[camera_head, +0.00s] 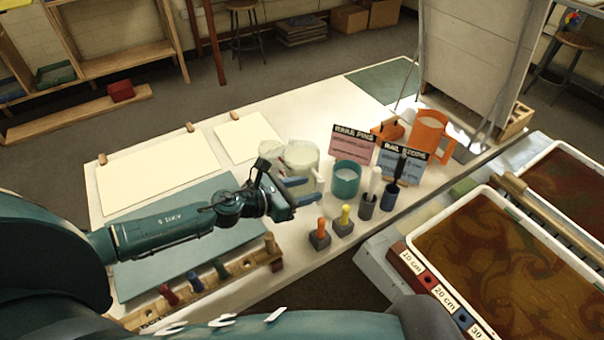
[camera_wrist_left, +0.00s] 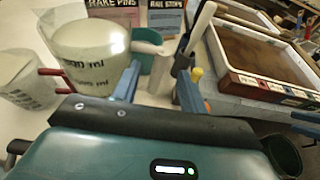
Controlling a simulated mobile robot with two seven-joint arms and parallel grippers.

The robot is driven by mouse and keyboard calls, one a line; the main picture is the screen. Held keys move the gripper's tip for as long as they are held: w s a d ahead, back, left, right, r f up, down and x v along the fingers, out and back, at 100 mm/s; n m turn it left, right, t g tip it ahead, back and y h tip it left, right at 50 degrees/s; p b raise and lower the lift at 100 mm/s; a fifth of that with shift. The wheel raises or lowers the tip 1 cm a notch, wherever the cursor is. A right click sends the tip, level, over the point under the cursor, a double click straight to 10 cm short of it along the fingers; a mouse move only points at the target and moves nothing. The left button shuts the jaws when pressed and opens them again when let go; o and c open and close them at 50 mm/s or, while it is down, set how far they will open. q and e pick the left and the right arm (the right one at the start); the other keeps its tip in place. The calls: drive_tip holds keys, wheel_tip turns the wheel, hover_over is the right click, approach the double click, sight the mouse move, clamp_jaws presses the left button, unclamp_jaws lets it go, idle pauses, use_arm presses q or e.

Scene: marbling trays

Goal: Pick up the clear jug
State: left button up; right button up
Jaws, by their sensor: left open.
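A clear jug (camera_head: 301,157) with a pale, whitish look stands on the white table. In the left wrist view the jug (camera_wrist_left: 90,48) shows printed ml marks, and its pale handle points right, beyond the space between my fingers. A second clear vessel (camera_head: 270,151) stands to its left; in the left wrist view this vessel (camera_wrist_left: 25,82) shows marks and red bars beside it. My left gripper (camera_head: 305,192) is open and empty, close in front of the jug. Its blue fingers (camera_wrist_left: 157,88) are apart, with the jug body beyond and left of them.
A teal cup (camera_head: 346,179), an orange jug (camera_head: 430,135) and sign cards (camera_head: 353,143) stand right of the jug. Orange and yellow-topped pins (camera_head: 320,236) stand near the front edge. Marbling trays (camera_head: 480,200) lie at the right. White sheets (camera_head: 150,175) cover the left.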

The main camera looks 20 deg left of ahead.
sight(321, 184)
use_arm(q)
drive_tip(key=x, duration=0.5)
drive_tip(key=shift+c, duration=0.5)
clamp_jaws()
idle(0.4)
idle(0.4)
drive_tip(key=shift+w+r, duration=0.1)
drive_tip(key=shift+r, duration=0.05)
